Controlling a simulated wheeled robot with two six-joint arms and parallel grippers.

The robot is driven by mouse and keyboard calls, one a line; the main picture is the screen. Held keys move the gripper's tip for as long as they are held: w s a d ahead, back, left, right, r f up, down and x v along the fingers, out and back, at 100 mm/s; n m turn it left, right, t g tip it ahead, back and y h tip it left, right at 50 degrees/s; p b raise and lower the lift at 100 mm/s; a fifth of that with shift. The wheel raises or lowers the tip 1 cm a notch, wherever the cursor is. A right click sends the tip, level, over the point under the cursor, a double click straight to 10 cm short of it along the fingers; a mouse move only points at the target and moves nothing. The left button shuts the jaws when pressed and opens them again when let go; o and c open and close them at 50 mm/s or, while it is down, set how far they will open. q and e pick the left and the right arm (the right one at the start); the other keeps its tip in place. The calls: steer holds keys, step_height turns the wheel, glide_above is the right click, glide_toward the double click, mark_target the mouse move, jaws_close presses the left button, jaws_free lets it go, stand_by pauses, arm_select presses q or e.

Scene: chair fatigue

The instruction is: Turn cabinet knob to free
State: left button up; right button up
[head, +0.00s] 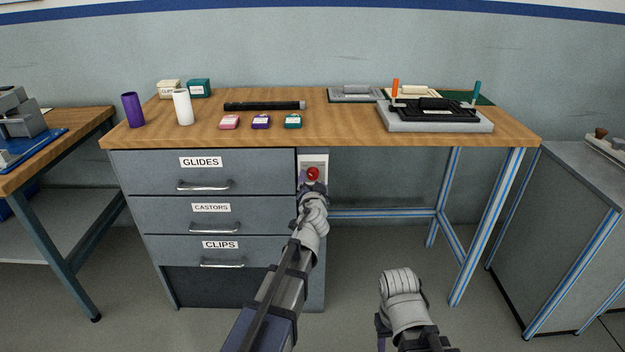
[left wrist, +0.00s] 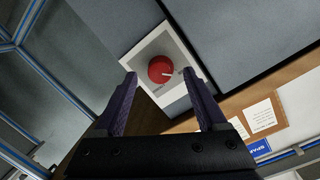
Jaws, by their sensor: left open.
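The red cabinet knob (head: 313,173) sits on a pale plate (head: 321,162) at the right of the top drawer, just under the tabletop. In the left wrist view the round red knob (left wrist: 160,69) has a light pointer mark and sits on the pale plate (left wrist: 146,50). My left gripper (head: 308,181) is in front of the knob in the head view. In the left wrist view its two purple fingers (left wrist: 160,86) are apart, with the knob ahead between them and nothing held. My right arm shows at the lower right of the head view; its fingertips are not visible.
The cabinet has drawers labelled GLIDES (head: 201,162), CASTORS (head: 211,208) and CLIPS (head: 220,245). The wooden tabletop (head: 350,131) overhangs the knob and bears several small items. Blue-striped table legs (head: 487,226) stand to the right, with open space under the table.

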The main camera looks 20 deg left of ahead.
arm_select(q)
steer(key=v, duration=0.6)
steer(key=shift+p, duration=0.35)
steer(key=s+d+f+n+g, duration=0.1)
steer(key=s+d+f+g, duration=0.2)
steer(key=s+f+g, duration=0.3)
steer(key=s+d+f+n+g, duration=0.1)
steer(key=s+d+f+g, duration=0.2)
steer(key=s+f, duration=0.45)
steer(key=s+d+f+m+g+h, duration=0.1)
steer(key=s+d+f+g+h, duration=0.2)
steer(key=s, duration=0.5)
steer(key=s+d+f+m+g, duration=0.2)
steer(key=s+d+g, duration=0.2)
steer(key=s+d, duration=0.25)
step_height(320, 180, up, 28)
steer(key=p, duration=2.8)
steer(key=shift+a+n, duration=0.3)
steer(key=shift+a, duration=0.15)
steer(key=shift+s, duration=0.15)
